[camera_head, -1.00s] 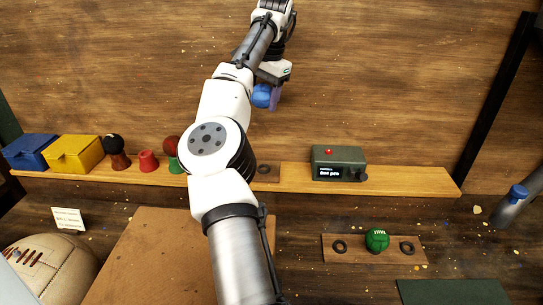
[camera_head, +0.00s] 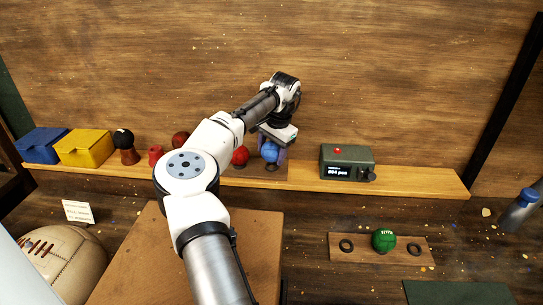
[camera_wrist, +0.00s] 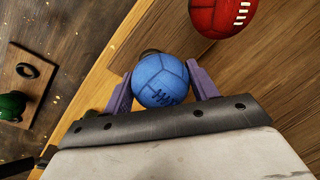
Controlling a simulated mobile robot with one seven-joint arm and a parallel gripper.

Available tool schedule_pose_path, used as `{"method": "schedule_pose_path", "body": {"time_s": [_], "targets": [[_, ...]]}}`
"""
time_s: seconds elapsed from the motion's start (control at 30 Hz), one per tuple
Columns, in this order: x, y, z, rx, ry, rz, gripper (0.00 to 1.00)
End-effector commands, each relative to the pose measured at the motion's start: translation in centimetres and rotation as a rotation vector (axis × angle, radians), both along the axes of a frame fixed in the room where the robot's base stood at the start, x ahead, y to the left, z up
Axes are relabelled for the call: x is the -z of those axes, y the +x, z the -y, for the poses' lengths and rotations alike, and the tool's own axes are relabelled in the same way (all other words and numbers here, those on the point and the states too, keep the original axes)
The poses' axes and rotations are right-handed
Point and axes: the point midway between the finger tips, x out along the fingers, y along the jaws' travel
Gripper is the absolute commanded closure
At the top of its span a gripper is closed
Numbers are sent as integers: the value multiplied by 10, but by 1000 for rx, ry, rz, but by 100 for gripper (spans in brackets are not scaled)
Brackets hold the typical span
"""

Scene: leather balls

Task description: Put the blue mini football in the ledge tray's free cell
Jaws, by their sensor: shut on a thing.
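The blue mini football (camera_head: 270,152) is held between the purple fingers of my gripper (camera_head: 271,149). The wrist view shows the blue ball (camera_wrist: 160,80) between both fingers (camera_wrist: 160,88), with part of a dark ring (camera_wrist: 149,53) behind it. In the head view the ball is over the right end of the brown ledge tray (camera_head: 255,181). I cannot tell whether it touches the ring below it. A red ball (camera_head: 240,156) sits on the tray just to the left; it also shows in the wrist view (camera_wrist: 222,14). My arm hides the tray's left part.
A green box with a display (camera_head: 347,163) stands on the ledge to the right. Yellow (camera_head: 85,147) and blue (camera_head: 40,146) boxes, a black ball (camera_head: 123,138) and a dark red ball stand left. A lower tray (camera_head: 345,257) holds a green ball (camera_head: 383,239) between two empty rings.

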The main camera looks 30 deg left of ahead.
Motion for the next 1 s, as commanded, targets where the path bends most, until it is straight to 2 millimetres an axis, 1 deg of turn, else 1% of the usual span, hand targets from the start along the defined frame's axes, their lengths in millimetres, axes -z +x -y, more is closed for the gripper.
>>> {"method": "schedule_pose_path", "body": {"time_s": [0.03, 0.13, 0.5, 0.53, 0.7, 1.0], "targets": [[7, 0, 0, 0, 1, -2, 67], [16, 0, 0, -1, 1, -1, 67], [21, 0, 0, 0, -1, 0, 67], [22, 0, 0, 0, -1, -1, 40], [21, 0, 0, 0, 0, -1, 20], [19, 0, 0, 0, 1, 0, 20]]}}
